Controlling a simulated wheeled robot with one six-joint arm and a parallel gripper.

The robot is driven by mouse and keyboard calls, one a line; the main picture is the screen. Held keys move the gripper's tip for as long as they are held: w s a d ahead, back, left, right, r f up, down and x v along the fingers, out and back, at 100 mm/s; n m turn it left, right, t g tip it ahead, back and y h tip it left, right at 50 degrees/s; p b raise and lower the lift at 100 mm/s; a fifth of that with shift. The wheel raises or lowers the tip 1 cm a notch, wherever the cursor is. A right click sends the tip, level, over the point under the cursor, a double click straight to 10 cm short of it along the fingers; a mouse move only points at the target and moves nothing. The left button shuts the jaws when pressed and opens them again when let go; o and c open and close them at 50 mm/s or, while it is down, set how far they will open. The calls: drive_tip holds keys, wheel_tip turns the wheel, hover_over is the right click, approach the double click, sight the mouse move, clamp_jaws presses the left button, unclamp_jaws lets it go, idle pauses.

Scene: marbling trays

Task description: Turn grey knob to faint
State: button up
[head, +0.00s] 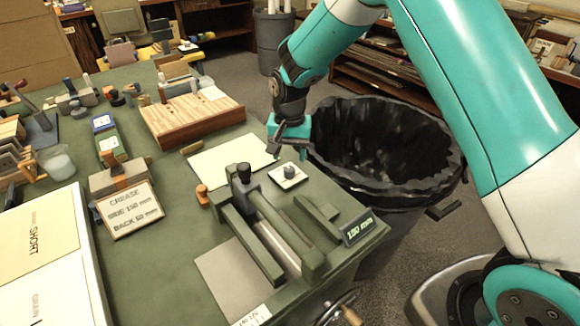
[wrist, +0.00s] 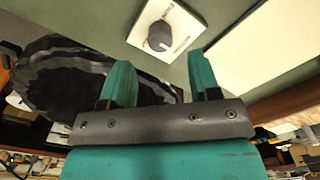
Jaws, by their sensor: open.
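The grey knob (head: 289,170) sits on a small white plate (head: 280,180) on the green table top, beside the dark lever press. In the wrist view the knob (wrist: 160,36) is dark grey and round, on its white plate (wrist: 183,22) with faint markings too small to read. My gripper (head: 289,153) is near the knob, just behind it in the head view. In the wrist view its two teal fingers (wrist: 163,80) are apart with nothing between them, and the knob lies beyond the fingertips. They do not touch it.
A green lever press (head: 265,225) stands in front of the knob, with a "150" display (head: 358,229) at right. A cream sheet (head: 230,160) lies left of the knob. A black-lined bin (head: 385,150) stands beside the table edge.

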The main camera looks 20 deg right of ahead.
sight(289, 169)
drive_tip(key=shift+f, duration=2.7)
drive_tip(key=c, duration=0.9)
